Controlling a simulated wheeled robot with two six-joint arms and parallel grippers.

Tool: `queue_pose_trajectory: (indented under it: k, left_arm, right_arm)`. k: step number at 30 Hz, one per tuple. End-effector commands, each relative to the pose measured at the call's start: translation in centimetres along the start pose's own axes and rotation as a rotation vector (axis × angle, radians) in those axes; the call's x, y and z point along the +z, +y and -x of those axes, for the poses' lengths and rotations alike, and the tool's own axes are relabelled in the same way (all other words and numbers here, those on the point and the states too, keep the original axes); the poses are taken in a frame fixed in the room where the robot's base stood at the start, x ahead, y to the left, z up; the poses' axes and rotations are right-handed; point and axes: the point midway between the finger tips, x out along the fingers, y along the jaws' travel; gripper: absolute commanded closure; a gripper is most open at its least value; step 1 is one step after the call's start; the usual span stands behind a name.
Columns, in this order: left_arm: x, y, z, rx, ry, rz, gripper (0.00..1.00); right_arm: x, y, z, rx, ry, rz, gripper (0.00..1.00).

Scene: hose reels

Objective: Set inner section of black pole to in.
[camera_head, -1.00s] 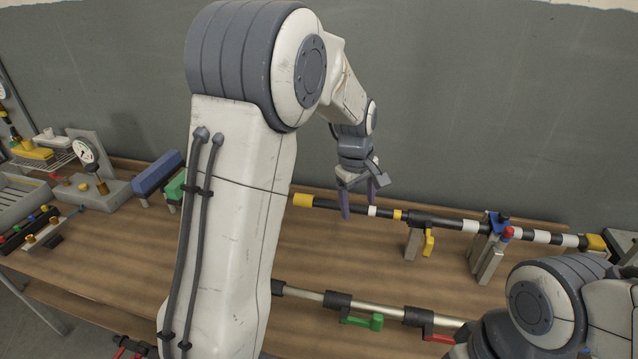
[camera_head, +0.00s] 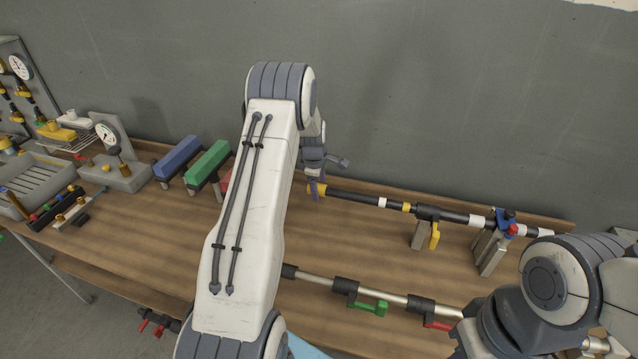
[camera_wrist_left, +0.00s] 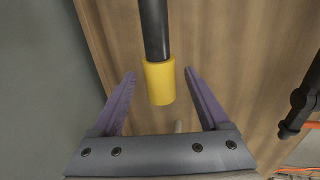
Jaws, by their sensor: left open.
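The black pole (camera_head: 355,198) with white and yellow bands lies along the back of the workbench. Its left end carries a yellow tip (camera_head: 319,189). The pole rests on grey stands, with a yellow lever (camera_head: 434,236) hanging from a black clamp near its middle. My left gripper (camera_head: 315,187) is at the yellow tip. In the left wrist view, the open purple fingers (camera_wrist_left: 158,88) stand on both sides of the yellow tip (camera_wrist_left: 160,82), with a gap on each side. My right arm shows at the lower right; its gripper is not in view.
A second, silver pole (camera_head: 317,279) with green (camera_head: 370,307) and red levers lies nearer the front. Blue (camera_head: 177,157) and green (camera_head: 208,163) blocks, a gauge block (camera_head: 122,178) and a grey tray (camera_head: 35,190) are on the left. A grey wall stands behind the bench.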

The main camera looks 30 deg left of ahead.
Motion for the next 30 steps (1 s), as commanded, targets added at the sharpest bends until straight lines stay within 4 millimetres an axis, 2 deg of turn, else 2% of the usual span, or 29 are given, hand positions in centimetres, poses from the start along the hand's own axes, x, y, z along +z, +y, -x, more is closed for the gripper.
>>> queue_pose_trajectory:
  k: [4,12,14,18,30]
  left_arm:
    - [0.02,0.03,-0.81,0.001,0.000,-0.001,0.22]
    - [0.03,0.00,-0.99,0.001,0.000,-0.001,0.22]
    - [0.03,0.00,-0.98,0.001,0.000,-0.001,0.45]
    - [0.02,-0.01,-0.97,0.001,0.000,-0.001,0.98]
    - [0.02,-0.01,-0.94,0.001,0.000,-0.002,1.00]
  right_arm:
    - [-0.02,-0.03,0.37,0.000,0.000,0.001,1.00]
    - [-0.02,-0.02,0.33,0.000,0.000,0.001,1.00]
    - [-0.02,-0.02,0.33,0.000,0.000,0.001,1.00]
    - [-0.02,-0.02,0.33,0.000,0.000,0.000,1.00]
    - [-0.02,-0.02,0.33,0.000,0.000,0.000,1.00]
